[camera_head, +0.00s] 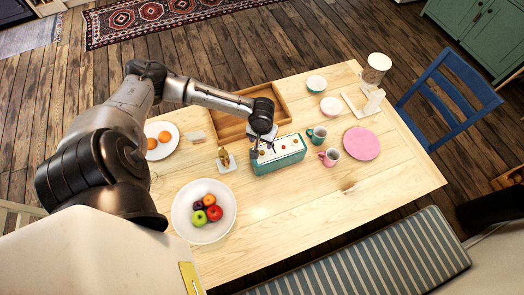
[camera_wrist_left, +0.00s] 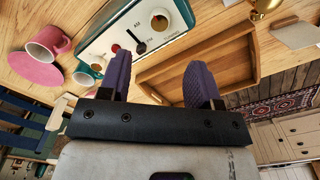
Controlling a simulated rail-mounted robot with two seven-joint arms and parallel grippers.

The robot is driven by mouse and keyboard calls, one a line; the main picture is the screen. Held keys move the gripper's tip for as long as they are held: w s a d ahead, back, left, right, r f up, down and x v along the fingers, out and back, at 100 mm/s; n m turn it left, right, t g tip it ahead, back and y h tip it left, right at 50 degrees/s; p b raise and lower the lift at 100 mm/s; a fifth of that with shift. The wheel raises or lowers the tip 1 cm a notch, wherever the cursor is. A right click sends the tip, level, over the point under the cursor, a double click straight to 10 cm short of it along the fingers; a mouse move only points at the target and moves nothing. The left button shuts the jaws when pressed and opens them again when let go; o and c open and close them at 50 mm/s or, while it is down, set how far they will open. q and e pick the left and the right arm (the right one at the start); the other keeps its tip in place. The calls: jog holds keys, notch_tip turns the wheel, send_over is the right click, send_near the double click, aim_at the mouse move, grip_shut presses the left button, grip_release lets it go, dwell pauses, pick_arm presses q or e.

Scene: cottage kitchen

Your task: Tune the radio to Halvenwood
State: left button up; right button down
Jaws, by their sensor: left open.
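The radio (camera_head: 279,158) is a teal box with a pale top panel, standing near the middle of the wooden table. My left gripper (camera_head: 259,146) is over the left end of the radio in the head view. In the left wrist view its purple fingers (camera_wrist_left: 158,78) are apart with nothing between them. I cannot tell whether a finger touches the radio. My right gripper is not in view.
A wooden tray (camera_head: 228,129) lies behind the radio. A teal mug (camera_head: 317,135) and pink mug (camera_head: 330,157) stand to its right, beside a pink plate (camera_head: 361,143). A fruit bowl (camera_head: 184,222) is at front left. The table's front right is clear.

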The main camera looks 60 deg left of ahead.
aim_at(262, 153)
pick_arm(q)
notch_tip(262, 153, down, 10)
jog(key=shift+r, duration=0.15)
dwell(0.3)
jog(key=shift+c, duration=0.2)
jog(key=c, duration=0.9)
